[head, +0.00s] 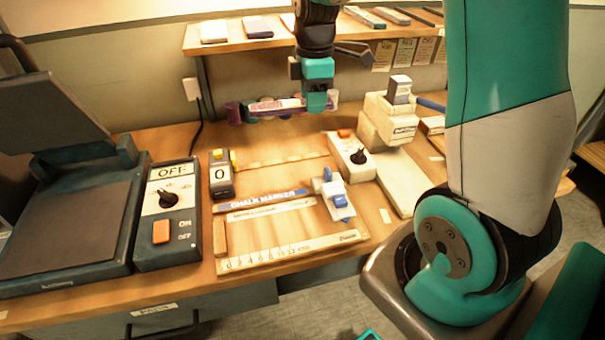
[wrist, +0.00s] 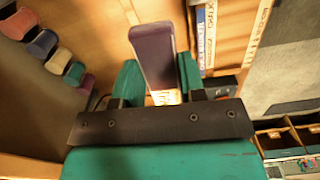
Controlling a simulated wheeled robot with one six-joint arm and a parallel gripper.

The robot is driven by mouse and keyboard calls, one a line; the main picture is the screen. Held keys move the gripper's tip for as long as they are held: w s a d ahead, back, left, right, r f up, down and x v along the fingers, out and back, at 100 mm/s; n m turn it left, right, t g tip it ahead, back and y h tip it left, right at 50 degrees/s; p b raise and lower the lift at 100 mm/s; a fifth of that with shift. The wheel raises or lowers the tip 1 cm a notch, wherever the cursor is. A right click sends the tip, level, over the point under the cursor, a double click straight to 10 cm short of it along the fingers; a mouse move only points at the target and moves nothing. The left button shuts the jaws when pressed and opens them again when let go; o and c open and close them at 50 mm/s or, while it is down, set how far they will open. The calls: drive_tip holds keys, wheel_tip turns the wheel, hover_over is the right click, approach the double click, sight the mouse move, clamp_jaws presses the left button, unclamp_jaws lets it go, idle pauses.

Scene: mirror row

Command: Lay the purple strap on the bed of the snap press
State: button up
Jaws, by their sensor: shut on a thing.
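My gripper (head: 318,102) is raised over the back of the bench, below the shelf. It is shut on the purple strap (head: 272,106), which sticks out to the left in the head view. In the wrist view the strap (wrist: 154,55) points away from between the fingers (wrist: 158,84), with a pale printed patch near the grip. A cream machine (head: 388,125), which looks like the snap press, stands to the right of my gripper. Its long pale bed (head: 405,183) runs toward the front and looks bare. The strap is apart from it.
Several coloured spools (wrist: 42,45) are behind the strap. A knob box (head: 350,157) stands left of the bed. A ruler frame (head: 290,252) with a blue-and-white clamp (head: 334,194) lies mid-bench. A dark open-lidded press (head: 65,225) fills the left. The shelf (head: 250,42) hangs above.

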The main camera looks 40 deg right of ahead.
sight(314, 175)
drive_tip(key=shift+s+d+r+n, duration=0.15)
drive_tip(key=shift+s+d+n, duration=0.05)
drive_tip(key=shift+n, duration=0.1)
drive_tip(key=shift+f, duration=0.35)
wheel_tip(314, 175, down, 19)
drive_tip(key=shift+r+b, duration=0.15)
drive_tip(key=shift+b, duration=0.15)
drive_tip(key=o, duration=0.9)
drive_tip(key=shift+o, duration=0.2)
